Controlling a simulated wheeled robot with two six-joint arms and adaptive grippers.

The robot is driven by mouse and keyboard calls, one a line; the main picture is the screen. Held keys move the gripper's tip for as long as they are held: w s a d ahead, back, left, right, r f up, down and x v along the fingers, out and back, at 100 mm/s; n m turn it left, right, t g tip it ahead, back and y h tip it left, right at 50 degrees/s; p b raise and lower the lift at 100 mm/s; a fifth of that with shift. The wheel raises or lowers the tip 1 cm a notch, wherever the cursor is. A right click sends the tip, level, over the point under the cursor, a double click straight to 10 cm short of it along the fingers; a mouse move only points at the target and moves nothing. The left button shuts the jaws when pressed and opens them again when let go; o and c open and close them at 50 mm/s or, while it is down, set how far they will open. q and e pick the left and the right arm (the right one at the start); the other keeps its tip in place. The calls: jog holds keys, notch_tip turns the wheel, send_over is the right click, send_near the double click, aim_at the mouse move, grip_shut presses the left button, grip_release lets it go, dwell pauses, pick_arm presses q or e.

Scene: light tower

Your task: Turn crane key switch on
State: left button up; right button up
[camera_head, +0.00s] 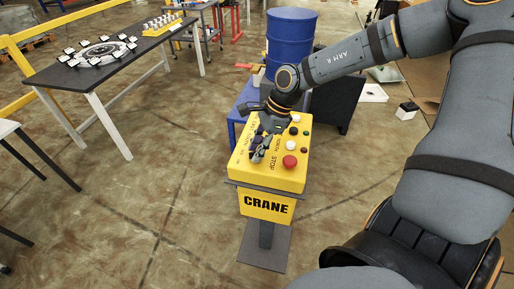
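The yellow crane control box (267,180) stands on a dark post in the middle of the head view, with "CRANE" on its front. A red stop button (290,161) and several white, green, red and black buttons show on its right side. My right gripper (260,147) reaches down from the right over the left part of the panel, with its fingers at or just above the surface. I cannot tell whether the fingers are open or shut, or touch anything. The key switch is not clearly visible; the gripper covers that part of the panel. My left gripper is out of view.
A blue barrel (291,42) and a blue stand (243,101) are behind the box. A black table (60,75) with several small items is at the upper left, near a yellow railing (16,52). The floor left of the box is clear.

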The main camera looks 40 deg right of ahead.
jog(key=shift+s, duration=0.1)
grip_shut()
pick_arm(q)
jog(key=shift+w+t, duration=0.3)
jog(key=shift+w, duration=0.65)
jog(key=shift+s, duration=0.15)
